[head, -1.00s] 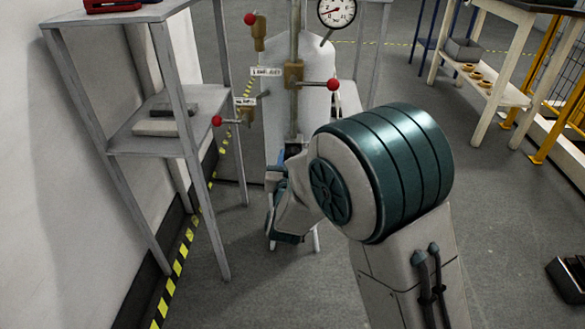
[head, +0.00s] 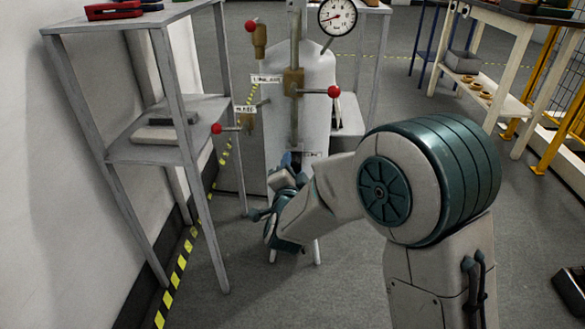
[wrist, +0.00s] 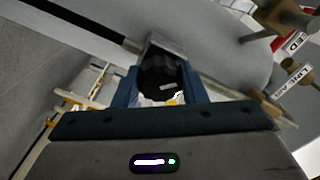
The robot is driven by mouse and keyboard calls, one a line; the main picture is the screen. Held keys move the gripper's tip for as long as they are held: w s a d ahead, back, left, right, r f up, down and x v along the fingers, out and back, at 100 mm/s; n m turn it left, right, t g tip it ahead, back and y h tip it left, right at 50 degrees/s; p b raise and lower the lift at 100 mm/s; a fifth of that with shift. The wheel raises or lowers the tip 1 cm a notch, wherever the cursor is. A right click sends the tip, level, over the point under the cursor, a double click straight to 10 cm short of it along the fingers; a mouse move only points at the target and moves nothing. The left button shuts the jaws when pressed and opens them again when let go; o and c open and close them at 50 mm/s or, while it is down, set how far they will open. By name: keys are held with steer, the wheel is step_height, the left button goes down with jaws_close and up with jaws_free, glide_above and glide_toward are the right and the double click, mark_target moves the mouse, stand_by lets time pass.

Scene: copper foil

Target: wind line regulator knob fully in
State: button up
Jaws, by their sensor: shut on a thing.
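The line regulator knob is a dark round knob (wrist: 160,82) with a pale mark on its face, in the middle of the wrist view. My gripper (wrist: 162,92) has one blue finger on each side of the knob and is shut on it. In the head view my gripper (head: 288,163) is low in front of the pale tank (head: 312,110), by the lower end of its vertical pipe. My wrist and fingers largely hide the knob there.
Red-ended levers (head: 333,91) and small white labels (head: 267,79) sit on the pipework above my gripper. A pressure gauge (head: 338,16) is at the top. A grey shelf rack (head: 180,150) stands close on the left. Open floor lies to the right.

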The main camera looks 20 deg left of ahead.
steer(key=m, duration=0.4)
steer(key=shift+m, duration=2.3)
steer(key=o, duration=1)
steer(key=shift+s, duration=0.1)
steer(key=p+v, duration=0.3)
steer(key=v, duration=1)
steer(key=shift+s, duration=0.35)
